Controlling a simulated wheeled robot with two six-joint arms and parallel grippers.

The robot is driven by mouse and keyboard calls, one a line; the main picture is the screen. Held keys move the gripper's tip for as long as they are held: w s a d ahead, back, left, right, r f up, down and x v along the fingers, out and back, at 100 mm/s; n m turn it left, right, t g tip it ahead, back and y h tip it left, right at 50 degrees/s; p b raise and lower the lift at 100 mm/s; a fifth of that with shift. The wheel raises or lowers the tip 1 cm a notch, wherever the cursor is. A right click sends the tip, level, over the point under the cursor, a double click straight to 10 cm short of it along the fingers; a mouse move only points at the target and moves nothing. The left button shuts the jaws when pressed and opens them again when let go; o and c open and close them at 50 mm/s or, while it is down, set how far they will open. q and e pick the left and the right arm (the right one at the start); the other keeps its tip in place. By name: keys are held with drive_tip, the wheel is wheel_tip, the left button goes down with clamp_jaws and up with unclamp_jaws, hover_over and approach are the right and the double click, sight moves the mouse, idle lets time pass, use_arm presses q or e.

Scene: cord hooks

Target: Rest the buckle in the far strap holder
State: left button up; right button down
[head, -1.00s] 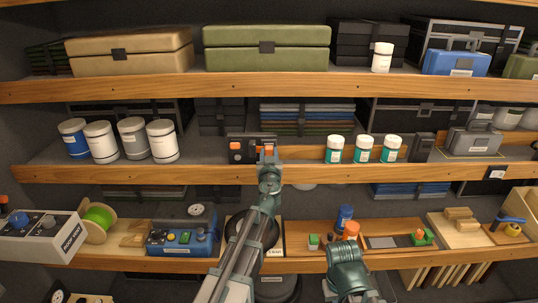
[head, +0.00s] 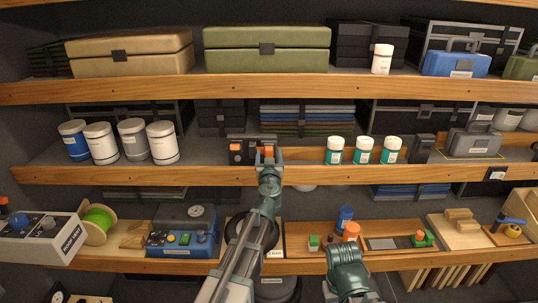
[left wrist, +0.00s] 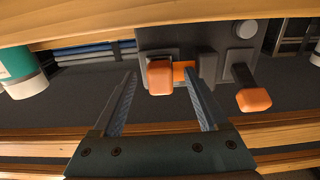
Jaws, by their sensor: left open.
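My left gripper (head: 266,160) is at the middle shelf, in front of a dark panel (left wrist: 205,42). In the left wrist view its fingers (left wrist: 158,103) are open and apart. An orange block (left wrist: 160,77), which looks like the buckle, shows between and just beyond the fingertips, with an orange strip beside it at a grey holder (left wrist: 207,66). No finger visibly grips it. A second orange block (left wrist: 254,99) on a dark stem stands to the right in that view; it shows left of the gripper in the head view (head: 236,148).
The wooden shelf edge (head: 150,175) runs below the gripper. My right arm (head: 347,262) is low, before the lower shelf.

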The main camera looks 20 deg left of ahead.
use_arm(q)
drive_tip(key=v, duration=1.3)
drive_tip(key=s+d+f+g+y+b, duration=0.1)
drive_tip(key=s+f+g, duration=0.4)
drive_tip(key=f, duration=0.4)
drive_tip(key=s+d+f+g+b, duration=0.1)
drive_tip(key=s+f+g, duration=0.4)
drive_tip(key=f, duration=0.3)
drive_tip(key=s+d+f+m+g+h+b, duration=0.1)
drive_tip(key=s+d+f+m+g+h, duration=0.3)
drive_tip(key=s+d+f+m+g, duration=0.3)
drive_tip(key=s+d+f, duration=0.1)
drive_tip(key=s+d, duration=0.3)
drive_tip(key=s, duration=0.3)
drive_tip(key=shift+d+g+h, duration=0.2)
drive_tip(key=shift+g+h, duration=0.1)
drive_tip(key=shift+h, duration=0.1)
